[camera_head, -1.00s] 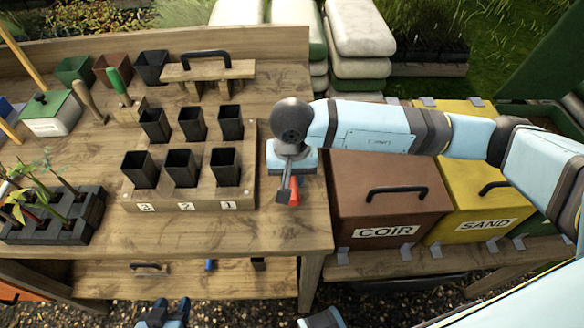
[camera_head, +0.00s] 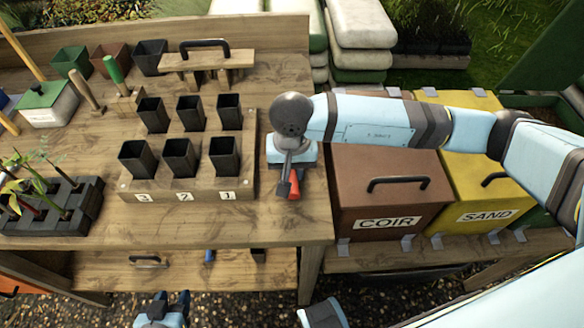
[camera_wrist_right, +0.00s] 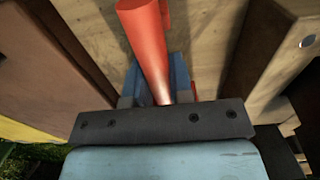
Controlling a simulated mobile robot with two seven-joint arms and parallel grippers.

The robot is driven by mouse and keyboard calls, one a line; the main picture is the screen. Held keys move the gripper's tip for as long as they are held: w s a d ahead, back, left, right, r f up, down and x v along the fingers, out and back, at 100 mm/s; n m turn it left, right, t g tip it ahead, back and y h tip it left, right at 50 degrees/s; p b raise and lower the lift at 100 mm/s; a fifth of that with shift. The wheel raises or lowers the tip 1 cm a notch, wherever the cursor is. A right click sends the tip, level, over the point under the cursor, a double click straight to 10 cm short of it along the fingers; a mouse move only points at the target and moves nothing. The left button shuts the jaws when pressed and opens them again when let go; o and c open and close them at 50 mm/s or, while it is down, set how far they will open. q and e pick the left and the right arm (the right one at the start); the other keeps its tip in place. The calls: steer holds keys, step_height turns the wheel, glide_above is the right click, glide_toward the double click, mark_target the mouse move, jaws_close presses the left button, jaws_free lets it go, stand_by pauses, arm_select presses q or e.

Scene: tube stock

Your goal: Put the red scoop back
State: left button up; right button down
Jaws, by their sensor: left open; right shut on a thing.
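The red scoop (camera_head: 294,184) is in my right gripper (camera_head: 288,180) over the right end of the wooden bench. In the right wrist view the scoop's red handle (camera_wrist_right: 147,45) runs between the blue-grey fingers of the gripper (camera_wrist_right: 155,85), which are shut on it. The rest of the scoop is mostly hidden by the gripper and cut off by the frame. My left gripper (camera_head: 160,312) shows at the bottom edge, open and empty, in front of the bench and low down.
A block of black pots (camera_head: 180,195) numbered 3, 2, 1 stands left of my right gripper. The brown COIR box (camera_head: 385,180) and yellow SAND box (camera_head: 470,170) are to the right. A seedling tray (camera_head: 60,205) is at left. The bench top's front strip (camera_head: 200,230) is clear.

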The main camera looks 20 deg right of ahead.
steer(key=shift+f, duration=0.25)
steer(key=c, duration=0.9)
jaws_free()
step_height(320, 180, up, 14)
steer(key=shift+b, duration=0.35)
